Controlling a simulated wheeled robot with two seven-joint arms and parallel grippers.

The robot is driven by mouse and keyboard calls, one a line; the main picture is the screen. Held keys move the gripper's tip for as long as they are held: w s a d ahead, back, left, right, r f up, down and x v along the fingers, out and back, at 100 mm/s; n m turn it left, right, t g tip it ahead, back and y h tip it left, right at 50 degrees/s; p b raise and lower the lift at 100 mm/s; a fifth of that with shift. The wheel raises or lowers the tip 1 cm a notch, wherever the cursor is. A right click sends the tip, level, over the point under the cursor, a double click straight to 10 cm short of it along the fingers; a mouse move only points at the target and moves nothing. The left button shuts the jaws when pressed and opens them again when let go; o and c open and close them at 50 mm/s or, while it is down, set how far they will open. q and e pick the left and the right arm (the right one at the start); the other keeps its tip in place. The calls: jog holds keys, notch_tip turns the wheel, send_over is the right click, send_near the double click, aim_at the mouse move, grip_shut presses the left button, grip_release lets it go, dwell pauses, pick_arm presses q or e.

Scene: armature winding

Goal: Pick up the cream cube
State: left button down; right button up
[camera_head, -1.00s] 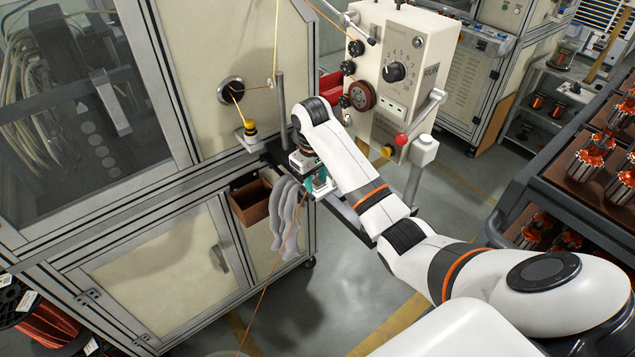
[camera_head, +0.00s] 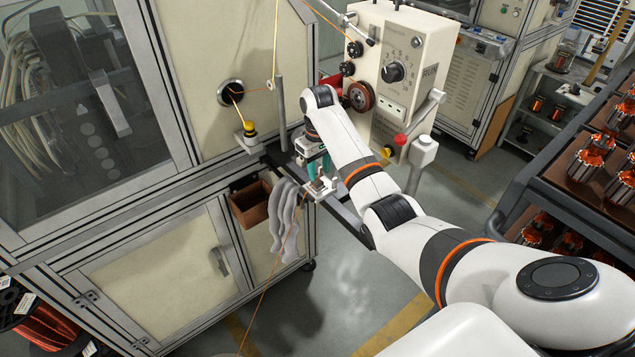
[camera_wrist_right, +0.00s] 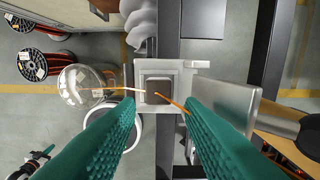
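I cannot clearly make out a cream cube. In the right wrist view a square block with a grey-brown face and pale rim (camera_wrist_right: 158,88) sits in a white fixture (camera_wrist_right: 171,66). In the head view the right gripper (camera_head: 314,169) points down over the white fixture (camera_head: 324,189) at the machine's front corner.
A metal plate (camera_wrist_right: 229,110) stands right of the fixture. Grey gloves (camera_head: 284,215) and a brown bin (camera_head: 250,203) hang on the cabinet at left. The cream control box (camera_head: 405,60) stands behind my right arm. Floor is open below.

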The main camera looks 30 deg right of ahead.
aim_at(318, 182)
notch_tip(318, 182, down, 4)
jog(key=shift+f+p, duration=0.1)
jog(key=shift+p, duration=0.55)
jog(key=c, duration=0.7)
jog(key=shift+c, duration=0.2)
